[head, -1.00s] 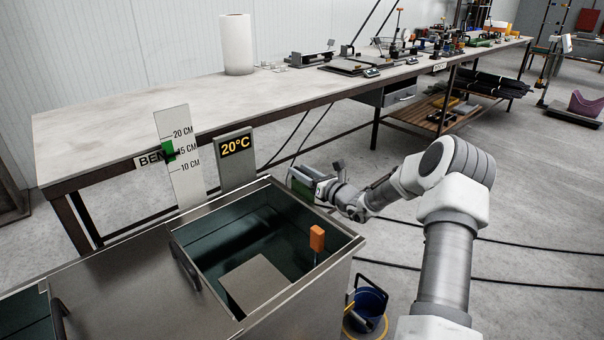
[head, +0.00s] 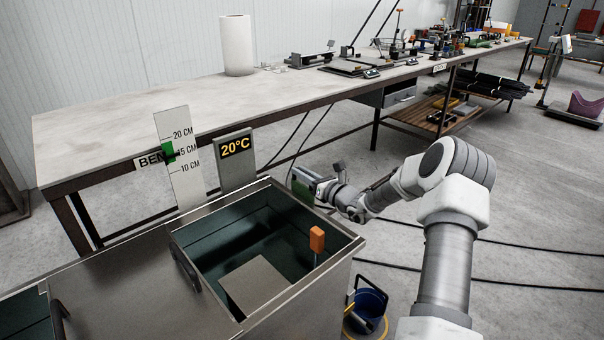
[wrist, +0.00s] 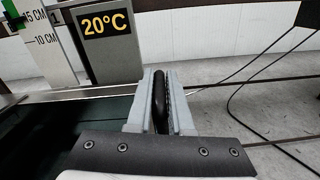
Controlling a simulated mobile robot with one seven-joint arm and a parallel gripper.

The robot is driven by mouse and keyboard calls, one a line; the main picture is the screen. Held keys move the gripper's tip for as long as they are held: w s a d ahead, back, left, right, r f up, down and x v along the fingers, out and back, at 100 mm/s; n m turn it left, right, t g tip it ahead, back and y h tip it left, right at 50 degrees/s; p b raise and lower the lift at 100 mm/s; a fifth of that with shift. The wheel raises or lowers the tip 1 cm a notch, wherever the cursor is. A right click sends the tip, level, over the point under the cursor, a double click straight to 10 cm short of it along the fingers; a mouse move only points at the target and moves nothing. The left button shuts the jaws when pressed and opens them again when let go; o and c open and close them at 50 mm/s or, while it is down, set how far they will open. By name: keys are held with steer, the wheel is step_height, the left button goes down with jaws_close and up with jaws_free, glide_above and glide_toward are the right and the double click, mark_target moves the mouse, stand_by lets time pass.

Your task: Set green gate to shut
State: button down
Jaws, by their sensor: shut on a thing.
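In the wrist view, my gripper (wrist: 150,118) has its two pale jaws closed around an upright black handle (wrist: 160,92). In the head view, my gripper (head: 312,181) is at the far right corner of the open metal tank. A small green panel (head: 301,191) shows by the jaws there; it may be the green gate, but the gripper and tank rim hide most of it. I cannot tell how far open or shut the gate stands.
The open tank (head: 345,249) has dark inner walls and an orange-topped handle (head: 317,238). A grey 20°C display (head: 237,165) and a centimetre scale (head: 188,184) with a green marker (head: 168,151) stand behind it. A blue bucket (head: 370,305) and floor cables lie to the right.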

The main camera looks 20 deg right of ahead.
mark_target(302, 184)
steer(key=shift+a, duration=0.1)
stand_by(0.7)
step_height(302, 184, down, 4)
steer(key=shift+r+b, duration=0.2)
steer(key=shift+b, duration=0.4)
steer(key=c, duration=0.8)
jaws_free()
steer(key=shift+r, duration=0.15)
steer(key=shift+c, duration=0.2)
steer(key=shift+s+d, duration=0.2)
steer(key=p+v, duration=0.4)
steer(key=v, duration=1.3)
steer(key=shift+a, duration=0.1)
